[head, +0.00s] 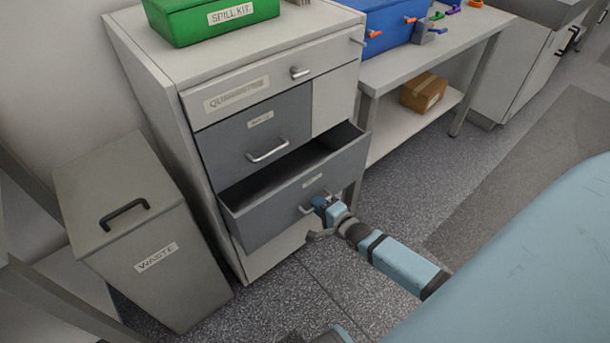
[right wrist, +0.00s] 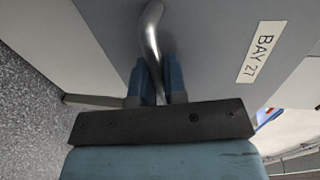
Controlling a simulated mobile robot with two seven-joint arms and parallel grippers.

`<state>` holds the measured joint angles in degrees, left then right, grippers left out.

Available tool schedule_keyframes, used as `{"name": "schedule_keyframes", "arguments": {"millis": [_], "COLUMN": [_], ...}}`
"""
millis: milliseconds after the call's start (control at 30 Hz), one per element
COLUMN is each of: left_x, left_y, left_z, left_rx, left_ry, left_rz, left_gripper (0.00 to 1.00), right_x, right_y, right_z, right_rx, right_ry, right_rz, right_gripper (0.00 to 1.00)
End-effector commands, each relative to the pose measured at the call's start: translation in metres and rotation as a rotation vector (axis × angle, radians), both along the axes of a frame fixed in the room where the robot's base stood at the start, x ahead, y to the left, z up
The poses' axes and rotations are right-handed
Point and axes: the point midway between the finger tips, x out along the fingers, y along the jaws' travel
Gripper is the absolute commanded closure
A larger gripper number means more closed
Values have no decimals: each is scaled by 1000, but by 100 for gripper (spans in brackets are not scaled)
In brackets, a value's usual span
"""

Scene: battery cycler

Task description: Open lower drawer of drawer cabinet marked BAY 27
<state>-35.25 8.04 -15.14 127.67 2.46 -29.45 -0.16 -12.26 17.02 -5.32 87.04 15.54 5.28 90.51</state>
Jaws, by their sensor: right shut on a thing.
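The drawer cabinet (head: 178,110) stands left of centre in the head view. Its lower grey drawer (head: 265,208) is pulled part way out, and its inside looks empty. A label reading BAY 27 (right wrist: 262,52) is on the drawer front in the right wrist view. My right gripper (head: 318,205) is shut on the drawer's metal handle (right wrist: 151,38), with a blue finger on each side of the bar. The upper grey drawer (head: 250,140) is shut. My left gripper is not clearly in view.
A grey WASTE bin (head: 130,220) stands left of the cabinet. A green SPILL KIT box (head: 205,18) sits on the cabinet top. A table (head: 400,75) with a blue box (head: 385,25) stands to the right, a cardboard box (head: 423,92) on its shelf. Floor right of my right arm is clear.

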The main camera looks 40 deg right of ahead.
Motion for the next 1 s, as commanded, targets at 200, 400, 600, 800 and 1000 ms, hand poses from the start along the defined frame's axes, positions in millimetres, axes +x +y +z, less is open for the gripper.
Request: {"name": "schedule_keyframes", "arguments": {"millis": [200, 400, 600, 800, 1000], "left_x": [-2, -4, -5, -5, -5], "left_y": [5, 8, 9, 9, 9], "left_z": [10, 10, 12, 12, 10], "left_rx": [36, 57, 58, 54, 54], "left_ry": [36, 54, 60, 62, 65], "left_rz": [8, 10, 13, 14, 14], "left_gripper": [57, 57, 57, 57, 57], "right_x": [-69, -114, -140, -148, -148], "right_y": [-6, -10, -12, -13, -13], "right_z": [6, 4, 2, 1, 1], "right_rx": [-1, -1, -1, -1, -1], "right_ry": [5, 2, -1, -2, -2], "right_rz": [0, 1, 0, 0, 0], "right_gripper": [100, 100, 100, 100, 100]}}
